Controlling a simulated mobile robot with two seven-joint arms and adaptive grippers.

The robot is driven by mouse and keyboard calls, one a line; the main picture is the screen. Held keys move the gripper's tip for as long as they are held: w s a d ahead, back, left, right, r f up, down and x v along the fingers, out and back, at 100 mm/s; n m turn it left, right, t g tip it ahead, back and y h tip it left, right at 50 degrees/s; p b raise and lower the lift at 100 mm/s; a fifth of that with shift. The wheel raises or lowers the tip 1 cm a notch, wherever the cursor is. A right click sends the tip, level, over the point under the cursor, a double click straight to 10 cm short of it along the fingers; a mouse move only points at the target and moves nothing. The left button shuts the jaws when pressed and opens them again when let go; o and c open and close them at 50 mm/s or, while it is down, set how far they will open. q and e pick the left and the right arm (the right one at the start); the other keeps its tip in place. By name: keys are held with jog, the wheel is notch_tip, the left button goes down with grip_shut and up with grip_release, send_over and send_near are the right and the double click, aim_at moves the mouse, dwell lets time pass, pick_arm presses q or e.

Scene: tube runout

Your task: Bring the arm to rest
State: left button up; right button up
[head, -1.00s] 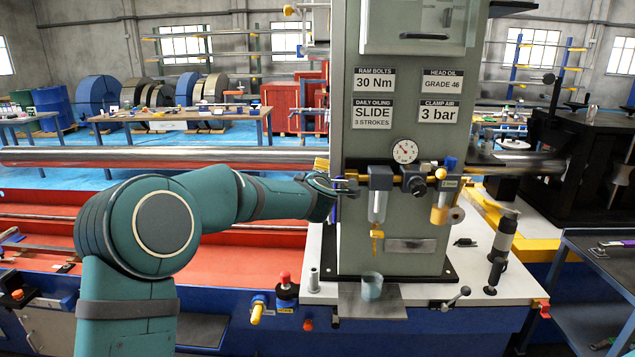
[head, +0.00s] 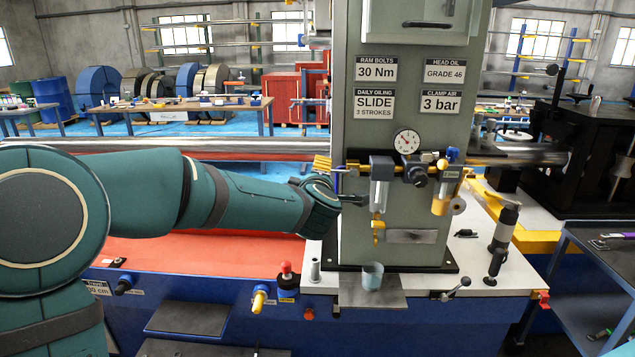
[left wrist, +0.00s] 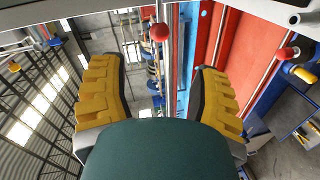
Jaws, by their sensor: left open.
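My left arm comes in from the left in the head view, with its elbow large at the left edge. My left gripper (head: 350,185) is in front of the left side of the grey machine column (head: 405,140), near the air-line fittings. It overlaps them in the picture, and I cannot tell whether it touches anything. In the left wrist view the gripper (left wrist: 160,72) shows two spread yellow ribbed fingers, open, with nothing between them. My right gripper is not in view.
The column carries a gauge (head: 407,142), a clear bowl (head: 380,190) and a yellow-based bowl (head: 443,195). A blue-grey cup (head: 372,275) stands on a plate at its foot. A red knob (head: 286,268) and a black upright tool (head: 503,235) are nearby. A dark cart (head: 595,285) stands at right.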

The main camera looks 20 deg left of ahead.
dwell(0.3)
pick_arm(q)
jog(key=s+d+f+m+g+h, duration=0.2)
jog(key=f+m, duration=0.1)
jog(key=f, duration=0.7)
jog(key=s+d+f+m+g+h, duration=0.1)
jog(key=s+d+f+m+g, duration=0.2)
jog(key=f, duration=0.6)
jog(key=s+d+f+m+h, duration=0.2)
jog(key=f+m, duration=0.2)
jog(key=f, duration=0.6)
jog(key=s+d+f+m+g+h, duration=0.1)
jog(key=s+d+f+m+g, duration=0.1)
jog(key=s+f, duration=0.7)
jog(key=s+d+f+m+g+h, duration=0.2)
jog(key=s+f+m+g, duration=0.3)
jog(key=s, duration=0.9)
notch_tip(320, 180, down, 4)
jog(key=shift+s+d+r+g, duration=0.1)
jog(key=shift+s+d+g, duration=0.05)
jog(key=shift+d+g, duration=0.55)
jog(key=shift+a, duration=0.1)
